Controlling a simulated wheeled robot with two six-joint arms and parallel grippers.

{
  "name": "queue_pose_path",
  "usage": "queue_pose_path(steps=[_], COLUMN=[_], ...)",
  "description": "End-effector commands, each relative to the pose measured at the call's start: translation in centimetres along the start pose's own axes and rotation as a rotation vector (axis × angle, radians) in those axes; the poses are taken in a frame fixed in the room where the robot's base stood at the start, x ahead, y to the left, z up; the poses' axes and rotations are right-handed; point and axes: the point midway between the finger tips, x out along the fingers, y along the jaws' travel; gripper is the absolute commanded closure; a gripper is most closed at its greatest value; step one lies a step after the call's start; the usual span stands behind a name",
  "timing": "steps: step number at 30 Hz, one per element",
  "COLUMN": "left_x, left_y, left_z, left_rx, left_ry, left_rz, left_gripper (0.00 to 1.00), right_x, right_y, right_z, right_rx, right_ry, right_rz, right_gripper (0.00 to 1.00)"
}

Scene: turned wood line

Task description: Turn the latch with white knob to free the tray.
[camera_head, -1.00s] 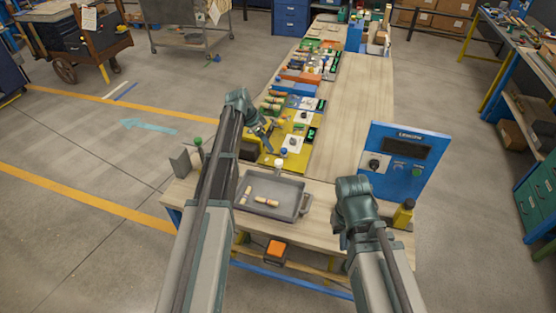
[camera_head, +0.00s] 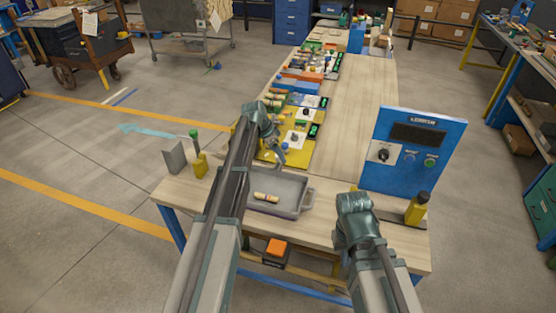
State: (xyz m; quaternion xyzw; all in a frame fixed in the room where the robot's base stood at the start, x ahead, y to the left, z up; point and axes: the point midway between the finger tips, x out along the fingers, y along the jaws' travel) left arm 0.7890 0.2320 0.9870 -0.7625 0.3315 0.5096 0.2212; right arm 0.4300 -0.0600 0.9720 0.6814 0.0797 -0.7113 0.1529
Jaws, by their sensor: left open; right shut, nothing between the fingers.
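The grey tray (camera_head: 290,207) lies on the near end of the wooden table, with a light turned wood piece (camera_head: 265,197) in it. My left arm crosses in front of the tray's left part and hides it. My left gripper (camera_head: 281,157) is open and points down just beyond the tray's far edge, by the near end of the yellow board (camera_head: 268,156). I cannot make out the white-knobbed latch; the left gripper and arm cover that spot. My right gripper (camera_head: 347,238) is shut and empty, low over the table right of the tray; its fingertips are mostly hidden.
A blue control panel (camera_head: 435,165) stands at the table's right, with a yellow bottle (camera_head: 417,208) in front. A grey plate (camera_head: 174,157) and a green-topped post (camera_head: 195,136) stand at the left corner. The table's middle right is bare.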

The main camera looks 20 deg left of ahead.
Motion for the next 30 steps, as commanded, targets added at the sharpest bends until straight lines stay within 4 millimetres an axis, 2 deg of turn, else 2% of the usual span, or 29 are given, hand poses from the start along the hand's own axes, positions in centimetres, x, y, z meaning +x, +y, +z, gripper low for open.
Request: queue_pose_path(steps=[9, 11, 21, 22, 30], left_x=[0.34, 0.34, 0.34, 0.34, 0.33], left_y=[-0.01, 0.0, -0.01, -0.01, 0.06], left_z=[-0.02, -0.02, 0.0, 0.0, 0.03], left_rx=[0.0, 0.0, 0.0, 0.0, -0.017], left_ry=[0.0, 0.0, 0.0, 0.0, 0.0], left_rz=[0.0, 0.0, 0.0, 0.0, -0.007], left_gripper=[0.26, 0.35, 0.96, 1.0, 1.0], right_x=[0.3, 0.3, 0.31, 0.31, 0.31], right_y=[-0.03, -0.03, -0.03, -0.03, -0.03], right_z=[-0.02, -0.02, -0.02, -0.02, -0.02], right_rx=[0.0, 0.0, 0.0, 0.0, 0.0], right_ry=[0.0, 0.0, 0.0, 0.0, 0.0], right_rz=[0.0, 0.0, 0.0, 0.0, 0.0], right_gripper=[1.0, 1.0, 1.0, 1.0, 1.0])
